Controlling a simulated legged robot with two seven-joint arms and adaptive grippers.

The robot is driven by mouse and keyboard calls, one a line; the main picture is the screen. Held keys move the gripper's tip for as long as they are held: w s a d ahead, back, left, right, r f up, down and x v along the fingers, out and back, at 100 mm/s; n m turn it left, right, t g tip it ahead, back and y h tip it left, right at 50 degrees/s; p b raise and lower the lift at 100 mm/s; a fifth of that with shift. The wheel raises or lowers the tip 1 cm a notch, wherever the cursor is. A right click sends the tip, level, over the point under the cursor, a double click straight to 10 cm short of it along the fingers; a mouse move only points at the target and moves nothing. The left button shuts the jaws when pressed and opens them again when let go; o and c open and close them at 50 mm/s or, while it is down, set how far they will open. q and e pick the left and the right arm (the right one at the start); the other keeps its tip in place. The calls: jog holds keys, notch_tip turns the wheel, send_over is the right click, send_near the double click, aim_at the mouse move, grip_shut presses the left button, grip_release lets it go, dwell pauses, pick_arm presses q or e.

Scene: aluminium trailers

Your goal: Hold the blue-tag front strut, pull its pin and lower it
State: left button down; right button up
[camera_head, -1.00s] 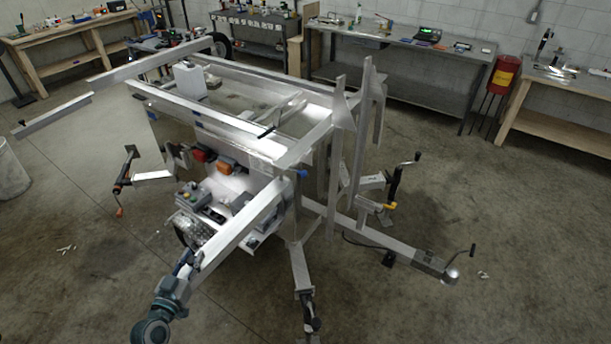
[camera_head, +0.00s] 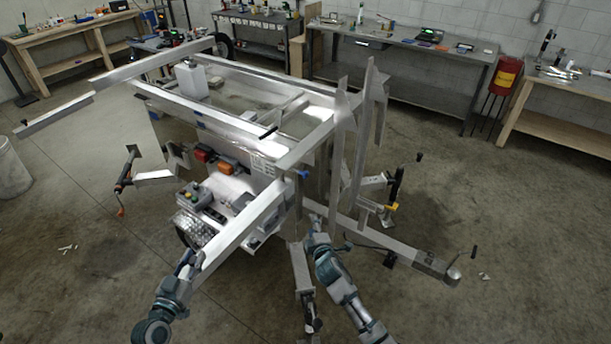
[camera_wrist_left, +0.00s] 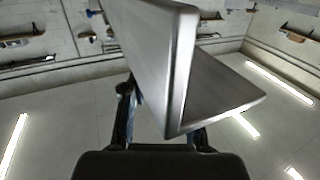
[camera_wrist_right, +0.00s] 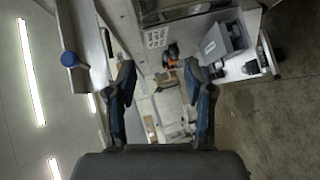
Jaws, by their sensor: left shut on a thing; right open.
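The front strut (camera_head: 240,230) is a pale metal bar slanting from the frame's near corner down to the lower left. My left gripper (camera_head: 192,264) is shut on its lower end. In the left wrist view the strut's angled metal profile (camera_wrist_left: 150,60) rises between the fingers. My right gripper (camera_head: 313,224) is open and empty, below that knob in the head view. I cannot make out a separate blue tag.
The trailer's top frame (camera_head: 230,135) and two upright plates (camera_head: 350,145) stand close behind the right gripper. The drawbar (camera_head: 385,240) runs to the lower right.

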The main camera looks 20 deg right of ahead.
aim_at(306, 176)
notch_tip(306, 176, up, 13)
jog(key=n+t, duration=0.1)
jog(key=t, duration=0.1)
jog(key=shift+h, duration=0.3)
jog(key=w, duration=0.4)
jog(key=w+d, duration=0.1)
jog(key=w, duration=0.3)
jog(key=w+d, duration=0.1)
jog(key=w, duration=0.3)
jog(key=shift+w+f, duration=0.1)
jog(key=shift+w, duration=0.1)
